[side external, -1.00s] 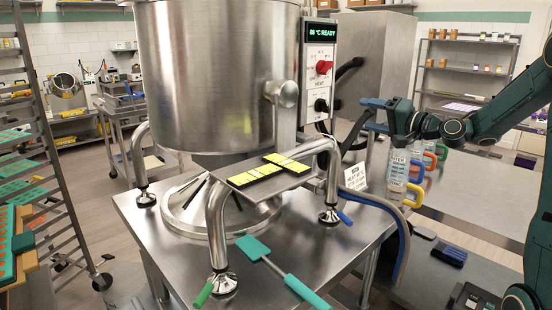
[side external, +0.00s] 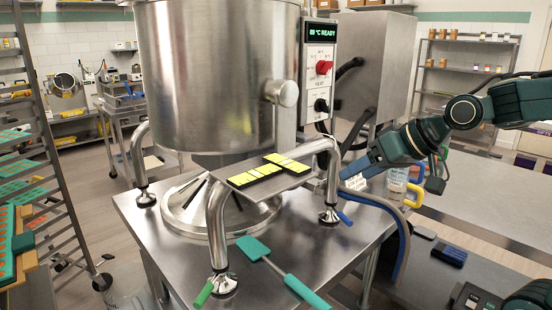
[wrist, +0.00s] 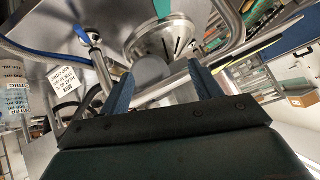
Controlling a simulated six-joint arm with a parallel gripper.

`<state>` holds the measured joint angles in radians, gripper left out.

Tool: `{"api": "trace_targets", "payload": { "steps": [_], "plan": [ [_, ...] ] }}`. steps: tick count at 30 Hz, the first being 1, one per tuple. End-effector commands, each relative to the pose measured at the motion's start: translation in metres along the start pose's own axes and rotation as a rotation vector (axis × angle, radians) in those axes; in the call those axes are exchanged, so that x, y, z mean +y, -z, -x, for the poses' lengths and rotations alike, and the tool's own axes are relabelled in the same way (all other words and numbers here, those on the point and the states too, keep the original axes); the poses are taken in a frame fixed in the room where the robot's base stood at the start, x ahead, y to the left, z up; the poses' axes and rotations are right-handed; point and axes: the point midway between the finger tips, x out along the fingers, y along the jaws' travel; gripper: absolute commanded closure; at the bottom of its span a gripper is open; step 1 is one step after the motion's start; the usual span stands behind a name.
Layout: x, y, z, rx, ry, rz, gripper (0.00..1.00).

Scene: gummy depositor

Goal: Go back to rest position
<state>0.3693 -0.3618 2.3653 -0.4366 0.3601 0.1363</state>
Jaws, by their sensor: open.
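My gripper (side external: 352,172) is at the right of the steel depositor kettle (side external: 220,75), beside the stand's right leg, with its blue fingers pointing down and left. In the wrist view the two blue fingers (wrist: 163,85) stand apart, with nothing seen held between them.
A teal spatula (side external: 253,248) lies on the steel table (side external: 150,215). A labelled clear jug (side external: 397,180) with a yellow handle stands behind my gripper. A small printed sign (wrist: 66,82) is near the gripper's left side.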

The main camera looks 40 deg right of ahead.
Motion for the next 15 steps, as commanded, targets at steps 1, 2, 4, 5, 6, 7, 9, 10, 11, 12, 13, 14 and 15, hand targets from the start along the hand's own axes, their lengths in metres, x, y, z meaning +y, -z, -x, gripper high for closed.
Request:
{"api": "trace_targets", "payload": {
  "steps": [1,2,4,5,6,7,9,10,11,12,13,14,15],
  "plan": [
    [-0.006,-0.012,0.008,-0.027,-0.015,0.035,0.36],
    [-0.007,-0.02,0.012,-0.046,-0.028,0.053,0.36],
    [-0.009,-0.036,0.023,-0.088,-0.057,0.09,0.36],
    [-0.009,-0.044,0.028,-0.106,-0.069,0.105,0.36],
    [-0.009,-0.054,0.034,-0.129,-0.084,0.125,0.36],
    [-0.01,-0.061,0.039,-0.146,-0.095,0.138,0.36],
    [-0.008,-0.078,0.051,-0.185,-0.119,0.164,0.36],
    [-0.007,-0.084,0.055,-0.201,-0.128,0.174,0.36],
    [-0.006,-0.09,0.059,-0.215,-0.137,0.182,0.36],
    [-0.005,-0.098,0.065,-0.233,-0.147,0.191,0.36],
    [-0.004,-0.104,0.068,-0.246,-0.153,0.198,0.36],
    [-0.002,-0.109,0.072,-0.257,-0.159,0.202,0.36],
    [-0.001,-0.114,0.076,-0.271,-0.165,0.209,0.36]
  ]
}}
